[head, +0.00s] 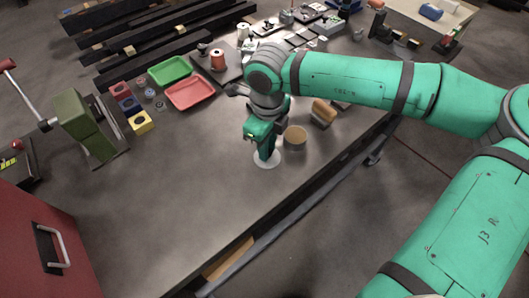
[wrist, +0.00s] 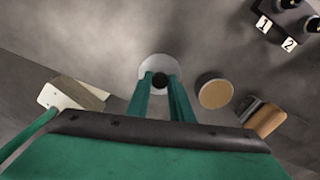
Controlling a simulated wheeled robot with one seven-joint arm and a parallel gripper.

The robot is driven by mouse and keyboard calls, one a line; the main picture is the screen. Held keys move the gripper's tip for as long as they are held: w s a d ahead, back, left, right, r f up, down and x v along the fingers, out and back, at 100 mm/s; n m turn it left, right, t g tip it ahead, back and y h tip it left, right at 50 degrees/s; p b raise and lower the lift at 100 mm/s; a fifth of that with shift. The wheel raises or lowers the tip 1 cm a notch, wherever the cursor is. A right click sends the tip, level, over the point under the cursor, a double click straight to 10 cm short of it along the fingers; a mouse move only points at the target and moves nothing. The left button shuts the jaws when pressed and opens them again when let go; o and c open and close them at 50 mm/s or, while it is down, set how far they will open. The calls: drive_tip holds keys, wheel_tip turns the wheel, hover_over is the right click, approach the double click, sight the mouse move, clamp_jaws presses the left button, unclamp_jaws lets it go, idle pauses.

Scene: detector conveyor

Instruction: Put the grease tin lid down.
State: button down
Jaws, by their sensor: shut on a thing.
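The grease tin lid is a pale round disc (head: 267,162) with a dark knob in the middle, close over or on the bench top; I cannot tell whether it touches. It also shows in the wrist view (wrist: 157,61). My gripper (head: 266,150) points down and is shut on the lid's knob, its two green fingers (wrist: 160,82) on either side of it. An open round tin with tan contents (head: 295,138), likely the grease tin, stands just right of the lid. It also shows in the wrist view (wrist: 215,92), apart from the lid.
A wood-topped block (head: 322,112) stands beyond the tin. A red tray (head: 190,92) and a green tray (head: 170,70) lie further back. A green press-like device (head: 85,125) stands at the left. The bench (head: 195,185) is clear left and in front of the lid.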

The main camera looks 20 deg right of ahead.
drive_tip(key=shift+w+a+f, duration=0.1)
drive_tip(key=shift+w+f, duration=0.25)
drive_tip(key=shift+f, duration=0.05)
drive_tip(key=f, duration=0.3)
drive_tip(key=shift+w+a+f, duration=0.1)
drive_tip(key=shift+w, duration=0.25)
drive_tip(key=shift+a+f, duration=0.15)
drive_tip(key=shift+f, duration=0.05)
drive_tip(key=shift+s+d+f, duration=0.15)
drive_tip(key=shift+s+d, duration=0.1)
drive_tip(key=shift+d, duration=0.05)
drive_tip(key=c, duration=1.6)
unclamp_jaws()
drive_tip(key=shift+o, duration=0.2)
drive_tip(key=shift+a, duration=0.1)
wheel_tip(320, 180, up, 12)
drive_tip(key=shift+w+a+f, duration=0.1)
drive_tip(key=shift+w+f, duration=0.05)
drive_tip(key=shift+f, duration=0.05)
drive_tip(key=shift+d+r, duration=0.2)
drive_tip(key=shift+r, duration=0.2)
